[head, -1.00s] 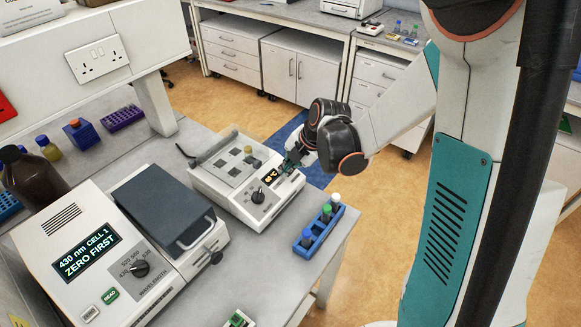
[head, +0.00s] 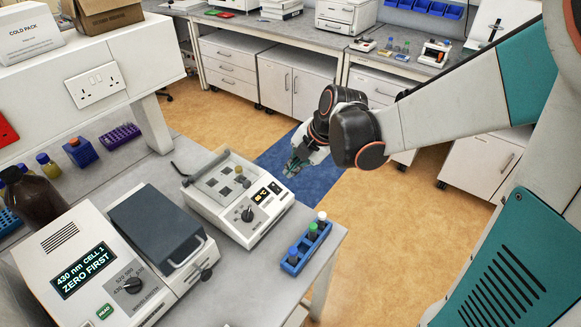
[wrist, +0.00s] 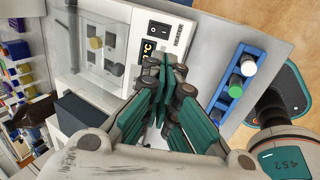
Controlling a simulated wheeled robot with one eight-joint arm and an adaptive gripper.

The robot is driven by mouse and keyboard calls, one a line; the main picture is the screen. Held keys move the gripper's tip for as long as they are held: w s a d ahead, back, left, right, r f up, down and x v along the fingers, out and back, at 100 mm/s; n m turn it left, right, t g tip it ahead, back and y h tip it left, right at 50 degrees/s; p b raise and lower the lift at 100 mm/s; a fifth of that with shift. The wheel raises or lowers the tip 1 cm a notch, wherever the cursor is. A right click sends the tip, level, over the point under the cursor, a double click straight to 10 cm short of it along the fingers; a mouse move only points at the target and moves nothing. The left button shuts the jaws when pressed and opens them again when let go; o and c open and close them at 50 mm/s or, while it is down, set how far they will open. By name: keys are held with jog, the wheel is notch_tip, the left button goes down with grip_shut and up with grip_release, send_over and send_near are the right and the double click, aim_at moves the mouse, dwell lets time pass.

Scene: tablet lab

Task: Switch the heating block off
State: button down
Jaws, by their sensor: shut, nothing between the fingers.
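The heating block (head: 222,219) is a white unit on the bench, with a clear-covered well plate, a black knob (head: 247,214) and a lit display (head: 261,195). A black rocker switch (head: 275,187) sits beside the display. In the wrist view the switch (wrist: 158,36) shows I and O marks; I cannot tell which side is pressed. The display (wrist: 147,50) shows a lit °C there, partly hidden by my fingers. My gripper (head: 291,168) is shut and empty, apart from the unit, just past its far right corner in the head view.
A blue rack (head: 306,250) of capped vials stands right of the heating block, near the bench edge. A spectrophotometer (head: 60,240) with a lit screen is at the left. Open floor (head: 380,215) lies to the right of the bench.

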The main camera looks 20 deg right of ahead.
jog(key=shift+w+f+b, duration=0.1)
jog(key=shift+b, duration=0.4)
jog(key=shift+w+a+r+b, duration=0.2)
jog(key=shift+a+r+b, duration=0.3)
jog(key=shift+b, duration=1)
jog(key=shift+d, duration=0.1)
jog(key=b, duration=0.5)
send_near(269, 189)
jog(key=x, duration=0.5)
jog(key=shift+f, duration=0.15)
jog(key=shift+w+f, duration=0.15)
jog(key=shift+f, duration=0.15)
